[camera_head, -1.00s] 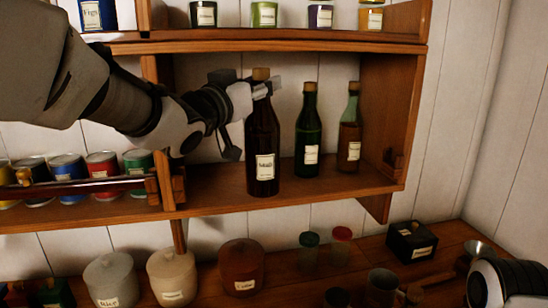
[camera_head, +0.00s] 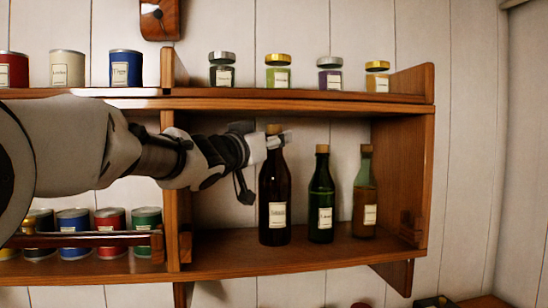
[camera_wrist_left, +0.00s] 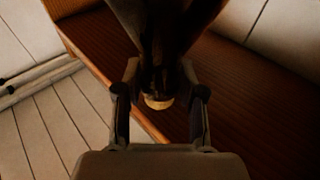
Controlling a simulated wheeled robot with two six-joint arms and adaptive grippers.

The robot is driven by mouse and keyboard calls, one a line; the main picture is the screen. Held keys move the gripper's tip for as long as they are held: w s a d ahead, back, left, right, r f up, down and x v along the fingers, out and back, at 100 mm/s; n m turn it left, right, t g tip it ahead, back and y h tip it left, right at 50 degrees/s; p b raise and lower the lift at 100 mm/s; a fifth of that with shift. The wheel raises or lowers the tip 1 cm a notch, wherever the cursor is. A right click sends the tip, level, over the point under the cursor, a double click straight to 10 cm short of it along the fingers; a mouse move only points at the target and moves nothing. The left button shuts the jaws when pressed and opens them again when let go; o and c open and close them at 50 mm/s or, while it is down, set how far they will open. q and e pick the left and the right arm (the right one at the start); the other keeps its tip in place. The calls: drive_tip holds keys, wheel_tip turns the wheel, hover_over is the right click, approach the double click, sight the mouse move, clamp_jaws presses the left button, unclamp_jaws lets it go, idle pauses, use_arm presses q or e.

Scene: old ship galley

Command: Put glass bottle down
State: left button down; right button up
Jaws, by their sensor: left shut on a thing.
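A dark brown glass bottle (camera_head: 275,190) with a cork and a white label stands upright at the shelf compartment's left part. Its base appears to be on or just above the shelf board (camera_head: 225,252); I cannot tell which. My left gripper (camera_head: 275,141) is shut on its neck, just below the cork. In the left wrist view the fingers (camera_wrist_left: 160,100) flank the dark bottle neck, with the cork (camera_wrist_left: 158,102) between them. A green bottle (camera_head: 321,195) and a paler green-brown bottle (camera_head: 365,200) stand to the right, apart from it. My right gripper is out of view.
The compartment's right wall (camera_head: 400,165) stands beyond the bottles. Small jars (camera_head: 277,75) line the upper shelf (camera_head: 300,103) above my gripper. Coloured cans (camera_head: 111,232) stand behind a rail (camera_head: 85,240) at left. Free board lies left of the dark bottle.

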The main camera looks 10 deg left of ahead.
use_arm(q)
drive_tip(key=w+a+f+p, duration=0.2)
drive_tip(key=w+f+p, duration=0.2)
drive_tip(key=w, duration=0.6)
drive_tip(key=shift+w+a+f, duration=0.2)
drive_tip(key=shift+w, duration=0.05)
drive_tip(key=c, duration=1)
unclamp_jaws()
drive_tip(key=shift+f, duration=0.25)
drive_tip(key=shift+c, duration=0.2)
drive_tip(key=o, duration=0.3)
drive_tip(key=shift+o, duration=0.2)
drive_tip(key=shift+s, duration=0.1)
drive_tip(key=shift+r, duration=0.1)
